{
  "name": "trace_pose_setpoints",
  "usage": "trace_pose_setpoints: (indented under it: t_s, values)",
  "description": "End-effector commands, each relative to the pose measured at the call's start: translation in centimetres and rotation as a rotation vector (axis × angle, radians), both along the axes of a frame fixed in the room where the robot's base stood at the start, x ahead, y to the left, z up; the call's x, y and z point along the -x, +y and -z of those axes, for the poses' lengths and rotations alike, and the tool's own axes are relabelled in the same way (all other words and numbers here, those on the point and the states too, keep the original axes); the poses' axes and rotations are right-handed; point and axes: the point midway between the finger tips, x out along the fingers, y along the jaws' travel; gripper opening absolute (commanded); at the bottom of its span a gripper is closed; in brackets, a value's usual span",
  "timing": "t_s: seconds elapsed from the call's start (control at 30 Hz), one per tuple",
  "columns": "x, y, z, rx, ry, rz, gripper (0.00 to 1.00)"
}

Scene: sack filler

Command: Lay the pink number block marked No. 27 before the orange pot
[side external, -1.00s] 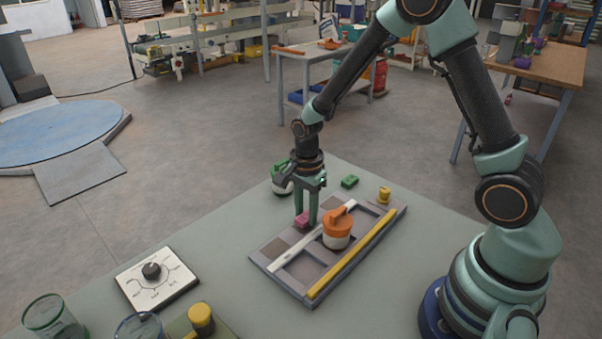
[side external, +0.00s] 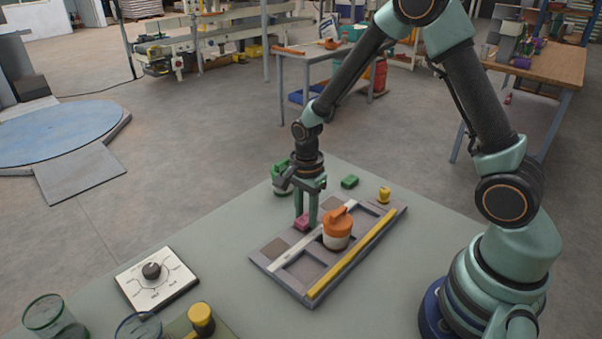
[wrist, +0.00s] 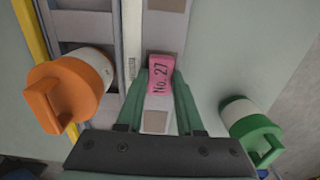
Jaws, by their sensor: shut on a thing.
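The pink number block marked No. 27 (wrist: 160,76) is between the fingertips of my gripper (wrist: 161,90), which is shut on it. In the side view the pink block (side external: 302,222) is low at the compartmented tray (side external: 262,262), beside its white strip; I cannot tell whether it touches the tray. The orange pot (side external: 337,232), white with an orange lid, stands on the tray across the white strip from the block. In the wrist view the orange pot (wrist: 75,88) is left of my gripper. My gripper (side external: 306,220) points straight down.
A green-lidded pot (wrist: 252,130) stands close to my gripper on the other side. A green block (side external: 349,182) and a yellow piece (side external: 384,194) lie behind the tray. A yellow bar (side external: 350,255) edges the tray. A dial plate (side external: 157,279) lies at the left front.

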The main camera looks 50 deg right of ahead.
Motion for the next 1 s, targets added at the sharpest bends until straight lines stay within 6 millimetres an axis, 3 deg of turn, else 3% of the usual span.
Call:
trace_pose_setpoints:
  t_s: [0.43, 0.47, 0.5, 0.53, 0.77, 0.83, 1.0]
  values:
    - [0.00, 0.00, 0.23, 0.000, 0.000, 0.000, 0.00]
    - [0.00, 0.00, 0.23, 0.000, 0.000, 0.000, 0.47]
    - [0.00, 0.00, 0.22, 0.000, 0.000, 0.000, 0.63]
    - [0.00, 0.00, 0.22, 0.000, 0.000, 0.000, 0.71]
    - [0.01, 0.00, 0.22, 0.000, 0.000, 0.000, 0.71]
    - [0.01, 0.00, 0.23, 0.000, 0.000, 0.000, 0.96]
    - [0.02, 0.00, 0.23, 0.000, 0.000, 0.000, 0.96]
